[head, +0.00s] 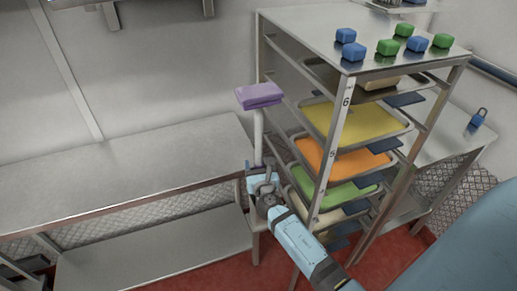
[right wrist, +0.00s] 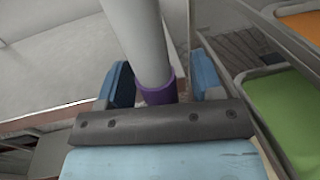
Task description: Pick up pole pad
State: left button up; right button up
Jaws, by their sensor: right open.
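The pole pad is a purple block-shaped pad (head: 259,95) on top of a whitish pole (head: 258,135). It stands upright left of the tray rack in the head view. In the right wrist view the pole (right wrist: 138,45) comes down from the top to a purple collar (right wrist: 155,88). My right gripper (head: 262,172) is at the lower part of the pole. Its blue fingers (right wrist: 162,85) are open, one on each side of the pole and collar, with gaps showing. The pole's lower end is hidden behind the gripper. My left gripper is not in view.
A metal rack (head: 338,130) with several coloured trays stands close right of the pole. Blue and green blocks (head: 387,47) sit on its top. A bare metal table (head: 120,170) is at left. A blue tagged item (head: 477,119) sits on the right table.

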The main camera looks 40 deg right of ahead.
jog(key=shift+w+d, duration=0.1)
jog(key=shift+w, duration=0.2)
grip_shut()
